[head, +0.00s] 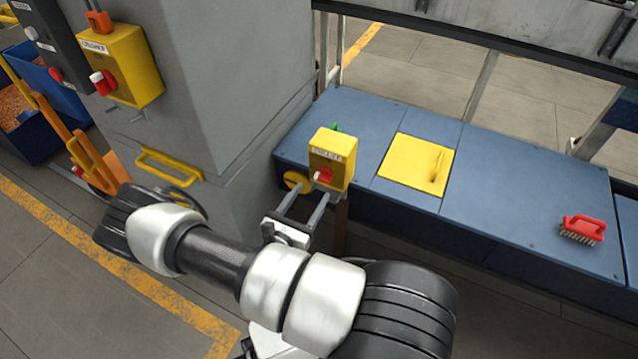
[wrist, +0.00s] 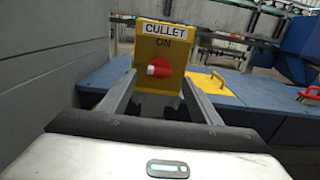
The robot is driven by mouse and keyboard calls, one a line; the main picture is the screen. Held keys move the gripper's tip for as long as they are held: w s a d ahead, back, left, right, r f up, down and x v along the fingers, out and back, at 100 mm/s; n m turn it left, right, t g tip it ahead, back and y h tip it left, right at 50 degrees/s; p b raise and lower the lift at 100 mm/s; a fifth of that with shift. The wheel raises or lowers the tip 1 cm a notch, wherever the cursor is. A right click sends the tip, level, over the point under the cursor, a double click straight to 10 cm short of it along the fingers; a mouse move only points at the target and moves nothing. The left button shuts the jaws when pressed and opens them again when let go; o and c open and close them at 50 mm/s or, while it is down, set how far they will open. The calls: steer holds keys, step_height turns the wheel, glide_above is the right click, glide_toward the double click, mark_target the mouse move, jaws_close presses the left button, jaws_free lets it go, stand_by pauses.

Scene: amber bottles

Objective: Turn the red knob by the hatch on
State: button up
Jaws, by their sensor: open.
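The red knob (head: 323,175) is on the front of a small yellow box (head: 335,150) beside the yellow hatch (head: 410,165) in the blue bench. In the wrist view the knob (wrist: 159,68) has a white-tipped handle pointing left, and the box (wrist: 180,45) is labelled "CULLET" with "ON" above the knob. My gripper (head: 307,197) is open, its two fingers reaching toward the box. In the wrist view my gripper (wrist: 158,88) has one finger on each side of the knob, with nothing visibly held. I cannot tell whether the fingertips touch the box.
A grey column (head: 235,80) stands left of the bench, carrying a larger yellow box (head: 128,65) with its own red knob (head: 103,82). A yellow disc (head: 294,182) is on the bench front. A red brush (head: 581,229) lies on the blue bench (head: 520,185) at right.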

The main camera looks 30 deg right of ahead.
mark_target(321, 179)
steer(key=x, duration=0.6)
steer(key=shift+d+b, duration=0.1)
steer(key=shift+b, duration=0.25)
steer(key=shift+c, duration=0.5)
steer(key=c, duration=0.9)
steer(key=shift+c, duration=0.2)
